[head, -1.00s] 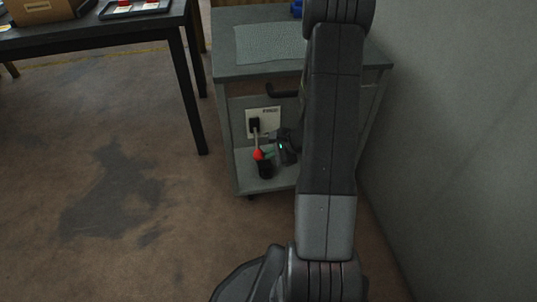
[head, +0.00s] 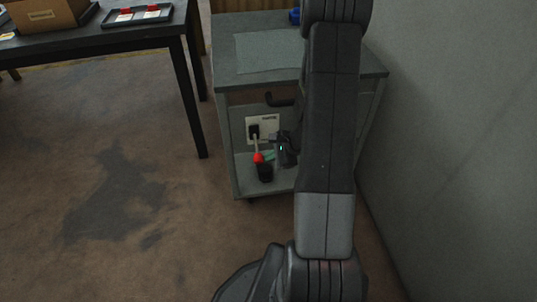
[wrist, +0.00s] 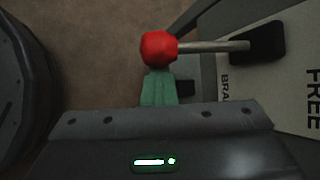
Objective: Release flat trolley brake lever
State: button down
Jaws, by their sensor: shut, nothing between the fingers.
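The brake lever is a thin rod with a red ball knob (head: 259,158). It hangs down from a black pivot (head: 253,131) on a white label plate (head: 270,123) at the trolley's (head: 240,190) front. In the wrist view the red knob (wrist: 158,47) lies left of the pivot (wrist: 258,42), and the plate shows the words "FREE" and part of "BRA…". My gripper (wrist: 158,88) is shut with nothing in it. Its green fingertips sit right beside the knob; I cannot tell whether they touch. In the head view my gripper (head: 270,155) is just right of the knob.
A dark handle (head: 280,100) juts out above the plate. A wall (head: 450,130) is close on the right. A black table (head: 110,35) with a box and tray is at left. Open floor (head: 110,220) lies left.

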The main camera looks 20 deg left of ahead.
aim_at(259, 156)
notch_tip(259, 156, up, 5)
jog(key=g+h+p, duration=0.1)
jog(key=g+p, duration=0.1)
jog(key=p, duration=0.4)
jog(key=m+g+h+p, duration=0.1)
jog(key=g+p, duration=0.1)
jog(key=p, duration=0.4)
jog(key=shift+s+m+h, duration=0.15)
jog(key=shift+m+h, duration=0.15)
jog(key=shift+a+r+p, duration=0.1)
jog(key=shift+r+p, duration=0.3)
jog(key=shift+p, duration=0.05)
jog(key=shift+r, duration=0.1)
